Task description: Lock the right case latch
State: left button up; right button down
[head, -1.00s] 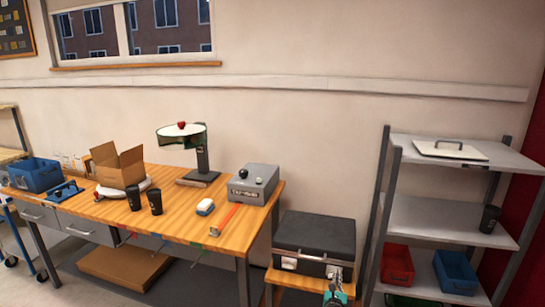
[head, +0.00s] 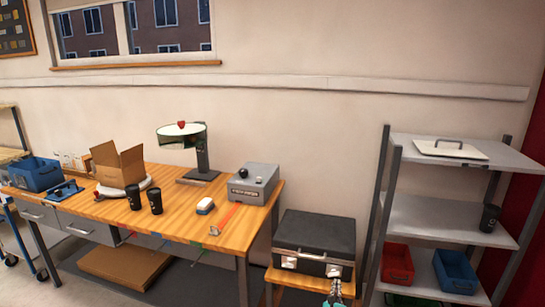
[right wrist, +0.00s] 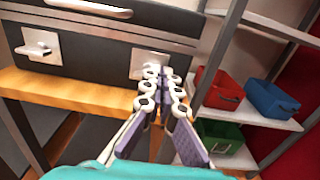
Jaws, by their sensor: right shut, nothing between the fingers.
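The dark grey case (head: 315,232) stands shut on a low wooden stand, right of the workbench. Its left latch (head: 288,263) and right latch (head: 333,270) are pale metal pieces on the front face. In the right wrist view the left latch (right wrist: 38,46) shows fully, with a tab sticking out. The right latch (right wrist: 143,62) is partly hidden behind my fingertips, so its position is unclear. My right gripper (head: 336,286) is shut and empty in front of the right latch. Its fingertips (right wrist: 163,78) are together, close to that latch; contact cannot be told. My left gripper is not in view.
The wooden stand (right wrist: 60,100) carries the case. A grey shelf rack (head: 450,217) with red (head: 397,265) and blue (head: 455,272) bins stands close on the right. The workbench (head: 180,220) is on the left, holding a grey box (head: 253,186) and cups.

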jog(key=shift+w+a+r, duration=0.1)
jog(key=shift+w, duration=1)
jog(key=shift+w+a+r, duration=0.1)
jog(key=shift+w+a, duration=0.05)
jog(key=shift+w, duration=0.9)
jog(key=shift+w+a+r, duration=0.1)
jog(key=shift+w, duration=1)
jog(key=shift+d+f, duration=0.15)
jog(key=shift+f, duration=0.45)
jog(key=shift+s+d, duration=0.2)
jog(key=shift+d, duration=0.4)
jog(key=shift+s+r, duration=0.1)
jog(key=shift+r, duration=0.3)
jog(key=v, duration=0.6)
